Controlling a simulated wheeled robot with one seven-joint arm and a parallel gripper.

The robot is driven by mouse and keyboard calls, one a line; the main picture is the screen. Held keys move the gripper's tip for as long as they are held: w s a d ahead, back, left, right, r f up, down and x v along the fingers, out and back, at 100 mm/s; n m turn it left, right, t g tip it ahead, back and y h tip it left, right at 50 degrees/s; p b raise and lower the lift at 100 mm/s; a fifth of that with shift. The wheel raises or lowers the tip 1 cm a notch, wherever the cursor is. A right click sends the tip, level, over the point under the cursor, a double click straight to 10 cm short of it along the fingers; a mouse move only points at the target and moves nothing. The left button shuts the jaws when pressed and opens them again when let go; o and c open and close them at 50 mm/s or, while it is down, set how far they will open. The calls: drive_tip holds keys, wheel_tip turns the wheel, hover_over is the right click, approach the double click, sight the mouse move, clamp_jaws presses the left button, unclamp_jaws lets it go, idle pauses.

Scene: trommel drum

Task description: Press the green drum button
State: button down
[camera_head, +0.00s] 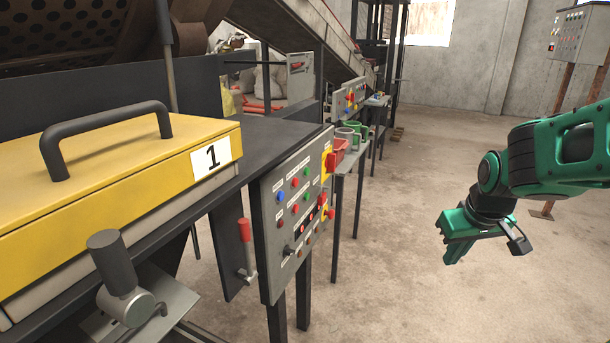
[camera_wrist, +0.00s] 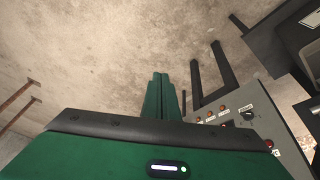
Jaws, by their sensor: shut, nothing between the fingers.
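The grey control panel (camera_head: 282,253) stands on the side of the machine, left of centre in the head view. Two green buttons show on it, an upper one (camera_head: 306,171) and a lower one (camera_head: 306,195), among red and blue ones. Their labels are too small to read. My gripper (camera_head: 451,257) is shut and empty, in free air well to the right of the panel. In the wrist view the gripper's closed fingers (camera_wrist: 160,96) point away from the camera. Part of the panel (camera_wrist: 236,104) shows there at the right, apart from the fingers; no green button is clear in that view.
A yellow lid marked 1 (camera_head: 100,195) with a black handle fills the left. A red-handled lever (camera_head: 245,232) hangs just left of the panel. Open concrete floor (camera_head: 400,290) lies between panel and gripper.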

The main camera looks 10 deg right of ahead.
sight(307, 171)
drive_tip(key=w+a+r+n+t+y, duration=0.1)
drive_tip(key=w+a+n+t, duration=0.2)
drive_tip(key=w, duration=0.7)
drive_tip(key=w+a+r+n+t+y, duration=0.1)
drive_tip(key=w+a+r+n+t, duration=0.1)
drive_tip(key=w+a, duration=0.4)
drive_tip(key=w+a+r+n+t+y, duration=0.1)
drive_tip(key=w+a+t, duration=0.4)
drive_tip(key=w, duration=0.9)
drive_tip(key=n+y, duration=0.1)
drive_tip(key=n, duration=0.1)
drive_tip(key=shift+r+n+t, duration=0.15)
drive_tip(key=shift+n+t, duration=0.15)
drive_tip(key=shift+n, duration=0.1)
drive_tip(key=w+a, duration=0.5)
drive_tip(key=a, duration=0.2)
drive_tip(key=shift+w, duration=0.1)
drive_tip(key=shift+a, duration=0.15)
drive_tip(key=shift+w+a+r, duration=0.1)
drive_tip(key=shift+w+a, duration=0.05)
drive_tip(key=shift+a, duration=0.1)
